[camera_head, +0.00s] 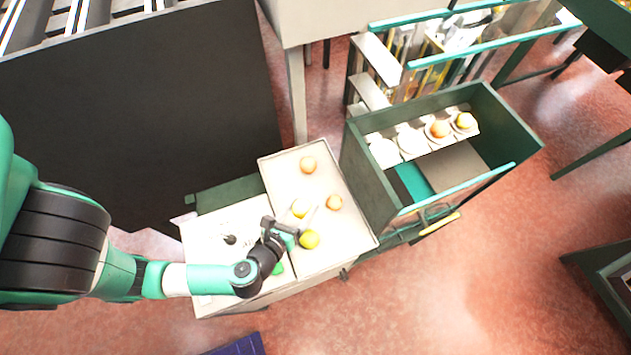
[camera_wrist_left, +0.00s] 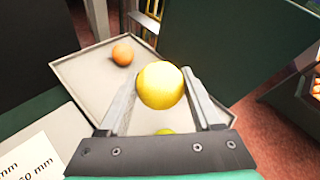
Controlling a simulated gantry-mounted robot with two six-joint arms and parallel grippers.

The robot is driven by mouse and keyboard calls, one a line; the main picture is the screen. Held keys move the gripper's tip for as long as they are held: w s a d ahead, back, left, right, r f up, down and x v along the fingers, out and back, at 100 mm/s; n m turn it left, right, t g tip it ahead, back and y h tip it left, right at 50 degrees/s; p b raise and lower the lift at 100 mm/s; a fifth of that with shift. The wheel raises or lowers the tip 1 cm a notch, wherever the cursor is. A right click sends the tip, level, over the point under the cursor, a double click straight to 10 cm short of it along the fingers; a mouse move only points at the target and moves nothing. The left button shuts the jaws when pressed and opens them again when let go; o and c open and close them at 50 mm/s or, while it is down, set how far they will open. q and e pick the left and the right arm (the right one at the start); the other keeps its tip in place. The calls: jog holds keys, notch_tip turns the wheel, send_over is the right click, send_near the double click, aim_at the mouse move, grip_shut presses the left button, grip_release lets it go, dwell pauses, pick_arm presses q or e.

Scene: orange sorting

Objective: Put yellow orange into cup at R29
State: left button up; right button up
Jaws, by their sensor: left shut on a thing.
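My left gripper (camera_head: 302,228) is shut on a yellow orange (camera_wrist_left: 160,85), which sits between the fingertips in the left wrist view. Another yellow orange (camera_wrist_left: 163,131) shows partly below it, mostly hidden by the gripper. White cups stand in a row in the green cart: the two left cups, one (camera_head: 384,153) and the other (camera_head: 411,142), look empty. No R29 label is readable. My right gripper is not in view.
In the green cart (camera_head: 362,170), one cup holds an orange fruit (camera_head: 438,129) and another a yellowish fruit (camera_head: 464,120). The cart's walls stand right of the tray.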

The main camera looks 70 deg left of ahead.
pick_arm(q)
jog(key=shift+w+a, duration=0.1)
jog(key=shift+a, duration=0.2)
jog(key=w+a+f+p, duration=0.1)
jog(key=w+a+f, duration=0.2)
jog(key=a, duration=0.4)
jog(key=b, duration=0.2)
send_over(306, 187)
jog(key=f, duration=0.5)
jog(key=shift+s+d+f, duration=0.25)
jog(key=shift+d+f, duration=0.1)
jog(key=shift+d, duration=0.05)
jog(key=shift+w+a+f, duration=0.2)
jog(key=shift+a+f, duration=0.1)
jog(key=f+b, duration=0.4)
jog(key=shift+w+a, duration=0.1)
jog(key=shift+a, duration=0.1)
jog(key=shift+r, duration=0.25)
jog(key=shift+f, duration=0.2)
jog(key=o, duration=1.4)
jog(key=shift+r, duration=0.15)
